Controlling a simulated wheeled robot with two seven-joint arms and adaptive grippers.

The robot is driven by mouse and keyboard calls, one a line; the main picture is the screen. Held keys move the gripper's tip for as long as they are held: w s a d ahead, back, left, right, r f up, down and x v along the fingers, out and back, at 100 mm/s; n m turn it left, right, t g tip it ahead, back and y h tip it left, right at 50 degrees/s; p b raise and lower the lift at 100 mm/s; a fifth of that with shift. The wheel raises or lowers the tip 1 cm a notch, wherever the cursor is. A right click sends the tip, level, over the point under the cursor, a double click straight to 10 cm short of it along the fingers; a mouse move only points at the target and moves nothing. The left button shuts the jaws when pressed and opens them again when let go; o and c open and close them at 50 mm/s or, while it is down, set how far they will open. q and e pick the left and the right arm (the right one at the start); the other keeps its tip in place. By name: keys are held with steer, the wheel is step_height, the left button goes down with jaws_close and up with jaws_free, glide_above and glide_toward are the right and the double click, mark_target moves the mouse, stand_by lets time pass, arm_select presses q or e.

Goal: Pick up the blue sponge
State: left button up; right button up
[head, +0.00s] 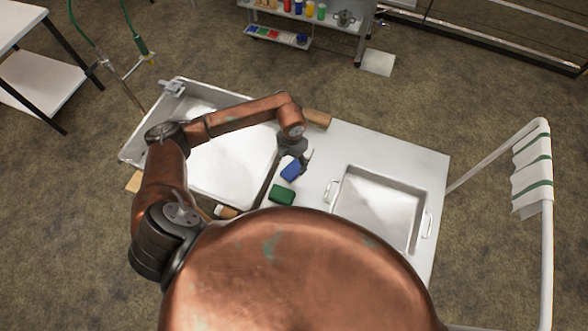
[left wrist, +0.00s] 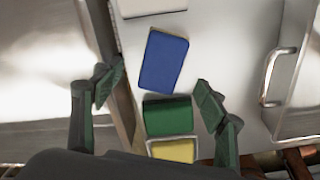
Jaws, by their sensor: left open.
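The blue sponge (head: 291,171) lies flat on the white table top, and it also shows in the left wrist view (left wrist: 163,61). My left gripper (head: 300,160) is above the table close to the blue sponge. In the left wrist view the left gripper's fingers (left wrist: 158,88) are spread wide and empty, with the blue sponge ahead of and between them. A green sponge (head: 282,194) lies just nearer than the blue one, and in the left wrist view (left wrist: 167,116) it sits between the fingers. My right gripper is not in view.
A metal pan (head: 378,208) with side handles stands to the right on the table. A large shallow sink-like basin (head: 225,165) is at the left. In the left wrist view a yellow item (left wrist: 172,151) sits below the green sponge. A towel (head: 532,170) hangs on a white rail.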

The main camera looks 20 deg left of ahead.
mark_target(293, 169)
arm_select(q)
steer(key=shift+s+f, duration=0.2)
steer(key=shift+f, duration=0.75)
step_height(293, 169, down, 5)
steer(key=shift+w+d+r+p, duration=0.1)
steer(key=shift+p, duration=0.5)
steer(key=shift+c, duration=0.4)
steer(key=c, duration=1.2)
steer(key=shift+o, duration=0.2)
